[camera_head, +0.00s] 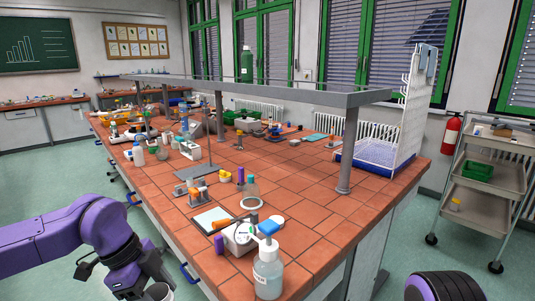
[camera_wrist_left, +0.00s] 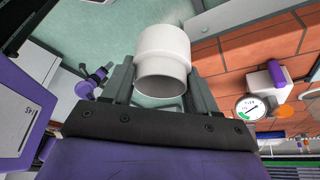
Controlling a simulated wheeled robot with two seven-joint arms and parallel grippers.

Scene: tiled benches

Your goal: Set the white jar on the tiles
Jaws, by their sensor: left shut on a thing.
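A white jar (camera_wrist_left: 163,58) sits between the fingers of my left gripper (camera_wrist_left: 160,84) in the left wrist view. The gripper is shut on it. Its wide end points away from the wrist, with pale green floor behind it. In the head view my left gripper (camera_head: 150,281) is low at the left, outside the bench's near edge. My right gripper is not in view.
Near the bench's front corner stand a pump bottle (camera_head: 268,272), a white gauge device (camera_head: 240,238) and a glass flask (camera_head: 251,195). A shelf post (camera_head: 347,150) and a drying rack (camera_head: 385,150) stand farther back. Tiles between flask and post are mostly clear.

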